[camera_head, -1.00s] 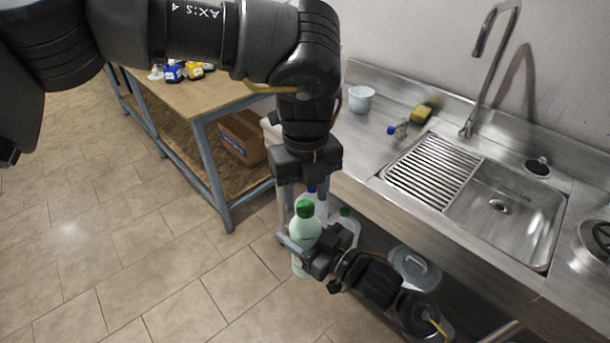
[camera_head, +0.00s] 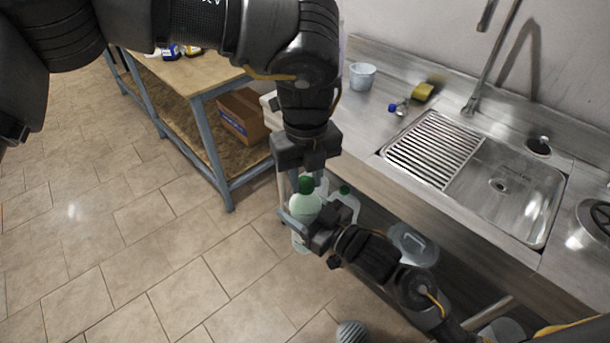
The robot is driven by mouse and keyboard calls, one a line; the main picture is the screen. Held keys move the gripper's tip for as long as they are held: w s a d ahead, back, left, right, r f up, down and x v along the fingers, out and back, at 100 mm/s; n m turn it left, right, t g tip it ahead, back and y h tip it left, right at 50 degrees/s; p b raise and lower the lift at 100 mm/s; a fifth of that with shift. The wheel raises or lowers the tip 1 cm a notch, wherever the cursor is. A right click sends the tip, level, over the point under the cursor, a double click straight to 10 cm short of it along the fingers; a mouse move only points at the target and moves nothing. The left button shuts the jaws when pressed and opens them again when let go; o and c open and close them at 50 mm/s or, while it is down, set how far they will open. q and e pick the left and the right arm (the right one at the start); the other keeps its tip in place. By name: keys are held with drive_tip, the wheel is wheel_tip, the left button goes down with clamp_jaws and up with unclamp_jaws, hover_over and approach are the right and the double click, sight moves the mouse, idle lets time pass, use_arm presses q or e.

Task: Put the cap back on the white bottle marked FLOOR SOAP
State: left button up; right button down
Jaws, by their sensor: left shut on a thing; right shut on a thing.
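My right gripper (camera_head: 303,222) comes in from the lower right and is shut on this bottle. A green cap (camera_head: 306,185) shows directly over the bottle's top. My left gripper (camera_head: 305,174) points down from above and is shut on the green cap; its fingers are mostly hidden. I cannot tell whether the cap is seated on the neck or just above it.
Another bottle with a green cap (camera_head: 344,190) stands close behind on the right. A lidded grey pot (camera_head: 413,246) is below the counter. The steel sink (camera_head: 510,200), a white cup (camera_head: 362,76) and a yellow sponge (camera_head: 422,92) are on the right. The floor at left is clear.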

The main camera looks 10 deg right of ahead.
use_arm(q)
drive_tip(key=o, duration=1.2)
drive_tip(key=shift+c, duration=0.2)
drive_tip(key=shift+r, duration=0.15)
wheel_tip(320, 180, up, 12)
